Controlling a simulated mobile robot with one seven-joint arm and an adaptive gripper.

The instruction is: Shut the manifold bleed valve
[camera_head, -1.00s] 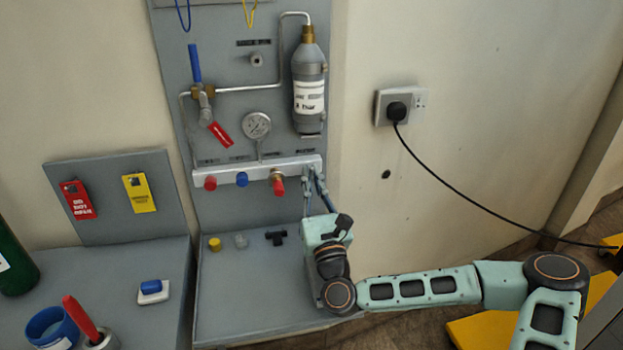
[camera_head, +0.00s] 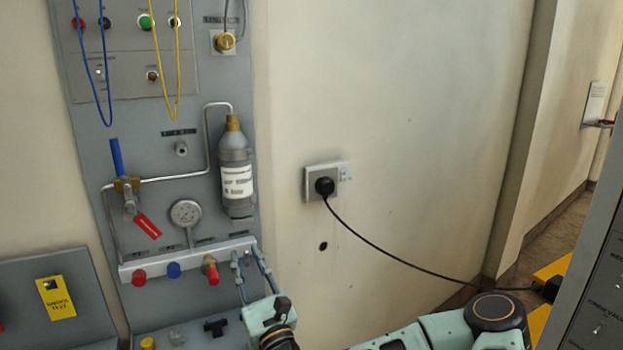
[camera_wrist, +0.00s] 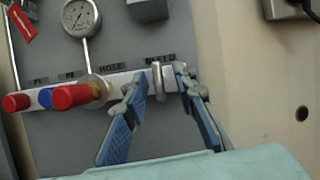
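The white manifold bar (camera_head: 190,258) runs across the lower part of the grey panel. At its right end, in the wrist view, a small upright metal lever (camera_wrist: 158,80) stands below a blurred label; it appears to be the bleed valve. My gripper (camera_head: 252,264) is at this right end in the head view, where its fingers hide the lever. In the wrist view my gripper (camera_wrist: 161,84) has its two blue-grey fingers spread apart. The lever is between them, with a visible gap on the left; contact on the right is unclear.
Red cap (camera_head: 139,277), blue cap (camera_head: 173,270) and red-tipped brass fitting (camera_head: 210,269) sit left of my gripper along the manifold. A gauge (camera_head: 186,213) and grey cylinder (camera_head: 236,170) are above. A socket (camera_head: 322,182) with black cable is on the right wall.

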